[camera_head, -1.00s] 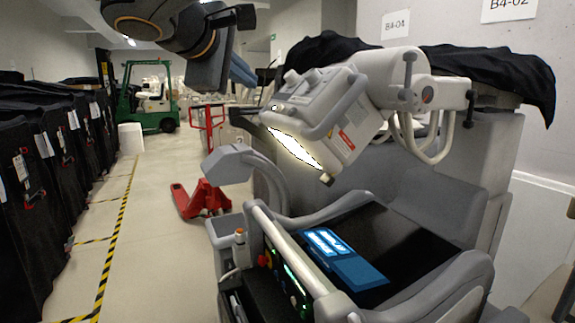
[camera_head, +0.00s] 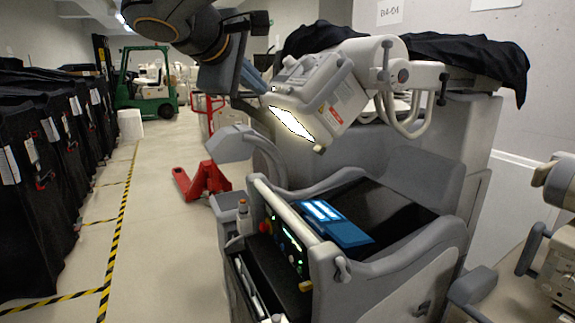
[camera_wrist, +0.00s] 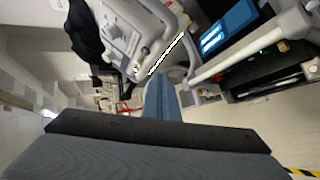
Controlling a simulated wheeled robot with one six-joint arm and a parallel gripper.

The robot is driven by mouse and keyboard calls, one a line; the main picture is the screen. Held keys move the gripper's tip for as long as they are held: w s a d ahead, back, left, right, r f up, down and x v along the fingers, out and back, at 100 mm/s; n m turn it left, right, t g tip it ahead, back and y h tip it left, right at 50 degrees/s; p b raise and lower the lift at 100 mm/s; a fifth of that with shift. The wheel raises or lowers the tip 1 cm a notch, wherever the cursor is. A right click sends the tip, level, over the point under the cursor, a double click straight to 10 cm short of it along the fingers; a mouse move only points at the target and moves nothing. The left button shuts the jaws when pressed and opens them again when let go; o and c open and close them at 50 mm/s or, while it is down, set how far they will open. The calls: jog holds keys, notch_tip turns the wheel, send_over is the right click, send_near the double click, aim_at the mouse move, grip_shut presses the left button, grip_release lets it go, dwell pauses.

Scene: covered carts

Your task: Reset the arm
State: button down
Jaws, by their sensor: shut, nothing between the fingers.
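My gripper (camera_head: 258,80) is at the end of my arm in the upper left of the head view, with its blue fingers together and nothing visible between them. It hangs just left of the white-and-grey head of a medical machine (camera_head: 318,88). I cannot tell from the pictures whether they touch. In the wrist view my gripper's fingers (camera_wrist: 160,92) point away, with the machine head (camera_wrist: 122,35) beyond and to the left.
The machine's grey base (camera_head: 390,268) with a lit blue screen (camera_head: 337,224) fills the centre right. Another machine (camera_head: 560,262) is at the right edge. Black-covered carts (camera_head: 35,180) line the left. A red pallet jack (camera_head: 205,180) and green forklift (camera_head: 145,90) stand behind. The marked aisle floor is clear.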

jog(key=s+d+f+m+g, duration=0.1)
jog(key=d+f+m+g, duration=0.15)
jog(key=d+f, duration=0.65)
jog(key=s+d+f+m+g, duration=0.15)
jog(key=d+f+g, duration=0.3)
jog(key=f, duration=0.85)
jog(key=s+d+f+m+g+y, duration=0.2)
jog(key=s+d+f+m, duration=0.3)
jog(key=f, duration=0.4)
jog(key=s+d+f+m+g+y, duration=0.1)
jog(key=s+d+f+m, duration=0.4)
jog(key=s+f, duration=0.5)
jog(key=shift+d+g+y, duration=0.4)
jog(key=shift+d+y, duration=0.3)
jog(key=shift+d, duration=0.4)
